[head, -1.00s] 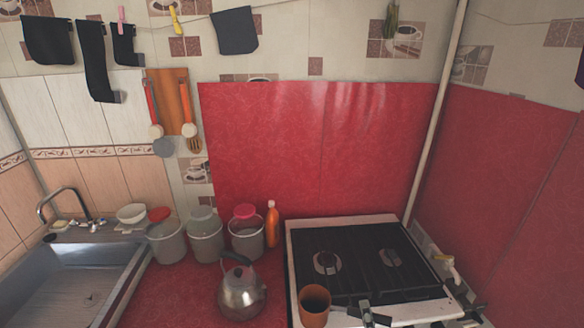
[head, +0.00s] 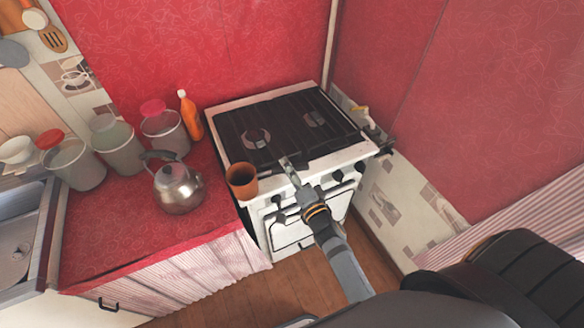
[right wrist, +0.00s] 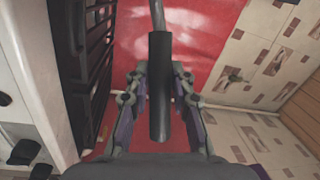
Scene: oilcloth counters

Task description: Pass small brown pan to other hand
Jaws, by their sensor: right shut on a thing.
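The small brown pan (head: 242,181) shows in the head view as a deep, open brown vessel at the stove's front left corner. I cannot tell whether it touches the stove. My right gripper (head: 291,175) is just right of it, in front of the stove. In the right wrist view, my right gripper (right wrist: 160,95) is shut on a dark handle (right wrist: 160,70) with a grey metal shaft (right wrist: 158,15) running out at the top. The pan's body is outside that view, and the join between handle and body is not clear. My left gripper is not in view.
The stove (head: 222,110) has black grates. On the red counter (head: 110,230) to its left stand a metal kettle (head: 178,188), an orange bottle (head: 190,115) and several lidded canisters (head: 165,130). A sink (head: 15,240) is at far left. The counter's front is clear.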

